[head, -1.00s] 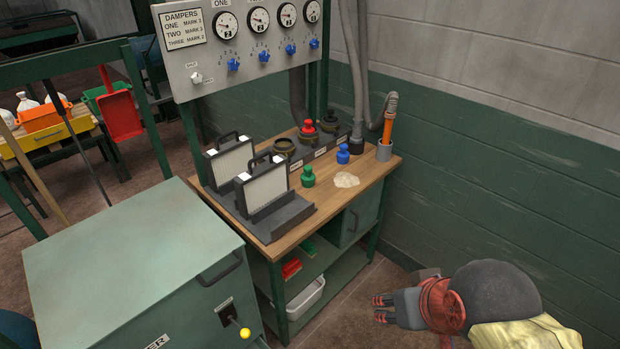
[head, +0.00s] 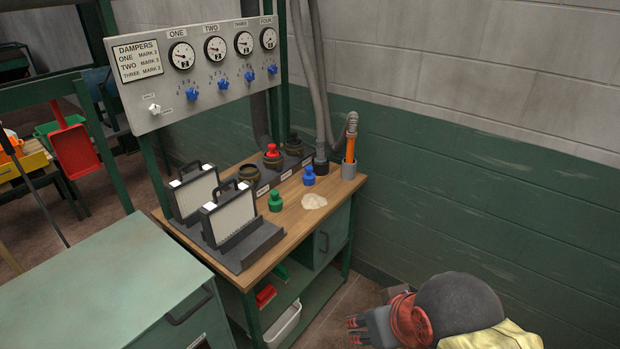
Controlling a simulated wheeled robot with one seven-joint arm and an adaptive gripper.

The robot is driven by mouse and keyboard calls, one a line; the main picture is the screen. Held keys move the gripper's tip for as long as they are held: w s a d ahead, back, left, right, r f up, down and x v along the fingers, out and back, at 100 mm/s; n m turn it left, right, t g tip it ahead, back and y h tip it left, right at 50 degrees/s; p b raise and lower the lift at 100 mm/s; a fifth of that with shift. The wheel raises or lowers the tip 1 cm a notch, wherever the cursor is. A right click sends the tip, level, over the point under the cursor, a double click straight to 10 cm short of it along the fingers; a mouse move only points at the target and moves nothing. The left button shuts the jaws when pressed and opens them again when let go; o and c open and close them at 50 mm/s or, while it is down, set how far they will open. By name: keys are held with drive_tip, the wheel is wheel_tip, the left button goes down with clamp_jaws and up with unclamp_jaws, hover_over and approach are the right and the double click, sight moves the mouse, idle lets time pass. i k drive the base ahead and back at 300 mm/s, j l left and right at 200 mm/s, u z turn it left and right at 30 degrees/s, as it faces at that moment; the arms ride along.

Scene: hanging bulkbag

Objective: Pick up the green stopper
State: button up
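The green stopper (head: 275,201) stands upright on the wooden bench top (head: 262,243), just right of the two framed filter panels. A blue stopper (head: 309,176) stands behind it to the right. A red stopper (head: 272,151) sits in one of the dark ports at the back of the bench. My gripper (head: 356,331) is low at the lower right, beside and below the bench, well away from the green stopper. Its fingers, with red-striped tips, point left and look apart with nothing between them.
A pale powder patch (head: 314,201) lies right of the green stopper. Two framed panels (head: 231,215) stand in a dark rack at its left. An orange-handled hose wand (head: 351,143) stands in a grey holder at the back right. A green cabinet (head: 110,290) fills the lower left.

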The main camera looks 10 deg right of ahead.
sight(274, 202)
drive_tip(key=i+l+u, duration=0.1)
drive_tip(key=u, duration=0.3)
drive_tip(key=i+l+u, duration=0.2)
drive_tip(key=u, duration=0.2)
drive_tip(key=i+l+u, duration=0.15)
drive_tip(key=u, duration=0.25)
drive_tip(key=i+l, duration=0.15)
drive_tip(key=l, duration=0.3)
drive_tip(key=i+l+u, duration=0.15)
drive_tip(key=l, duration=0.25)
drive_tip(key=i+l, duration=0.15)
drive_tip(key=l, duration=0.3)
drive_tip(key=i+l+u, duration=0.15)
drive_tip(key=l, duration=0.3)
drive_tip(key=i+l, duration=0.1)
drive_tip(key=l, duration=0.4)
drive_tip(key=i+l+u, duration=0.1)
drive_tip(key=l, duration=0.35)
drive_tip(key=i+l+u, duration=0.1)
drive_tip(key=l, duration=0.35)
